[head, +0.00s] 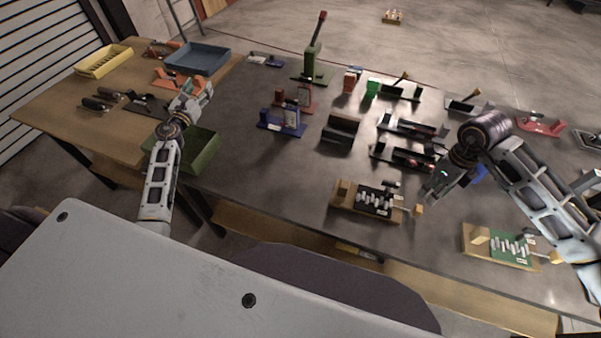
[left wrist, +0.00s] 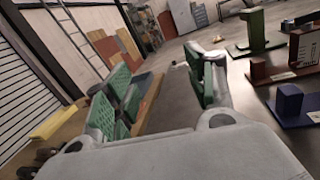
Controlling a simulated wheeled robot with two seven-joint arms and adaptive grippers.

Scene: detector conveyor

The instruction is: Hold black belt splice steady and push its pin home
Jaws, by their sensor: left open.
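The black belt splice (head: 372,199) lies on a wooden base near the table's front edge, with pale lacing across its middle and wooden blocks at its ends. A pin with a pale wooden end (head: 417,210) appears to stick out on its right; its depth is unclear. My left gripper (head: 196,97) is far to the left of the splice, above the table's left part. In the left wrist view its green-padded fingers (left wrist: 165,88) are apart with nothing between them. My right gripper (head: 436,190) hangs just right of the black splice; its finger opening is too small to judge.
A similar green belt splice (head: 508,246) lies at the front right. Several black, green and red fixtures (head: 405,156) stand behind the black splice. A green tray (head: 197,153), blue tray (head: 197,59) and yellow tray (head: 104,61) are at left. The grey tabletop (head: 262,180) left of the splice is clear.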

